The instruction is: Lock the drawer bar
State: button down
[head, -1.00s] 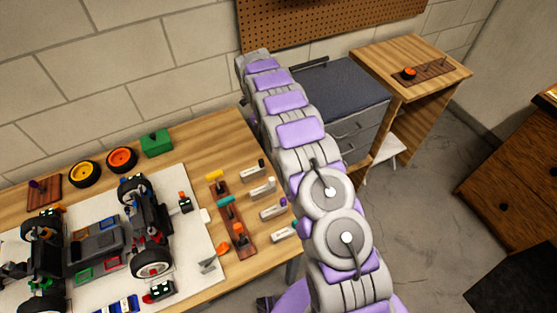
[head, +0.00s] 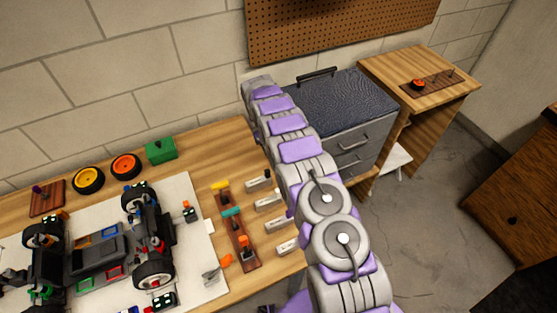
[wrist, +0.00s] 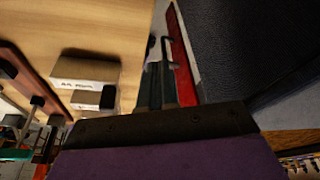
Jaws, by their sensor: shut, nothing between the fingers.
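The grey drawer cabinet (head: 352,137) stands right of the workbench, with a dark top and drawers with handles on its front. A black bar-like handle (head: 317,75) shows at the back left of its top; I cannot tell whether this is the drawer bar. In the wrist view, a long red bar (wrist: 181,55) runs along the left edge of a dark surface (wrist: 235,45), which seems to be the cabinet top. My gripper (wrist: 158,50) is shut and empty, just left of the red bar; I cannot tell whether they touch. In the head view my arm hides the gripper.
The wooden workbench (head: 225,150) holds an RC car (head: 100,250) on a white mat, wheels, a green box (head: 161,150) and tool racks. White labelled boxes (wrist: 85,70) lie left of my gripper. A wooden stand (head: 440,65) is right of the cabinet.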

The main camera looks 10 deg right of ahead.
jog(key=s+d+f+b, duration=0.3)
jog(key=s+d+f, duration=0.1)
jog(key=f, duration=0.5)
jog(key=shift+s+d, duration=0.35)
jog(key=shift+s, duration=0.15)
jog(key=shift+w, duration=0.15)
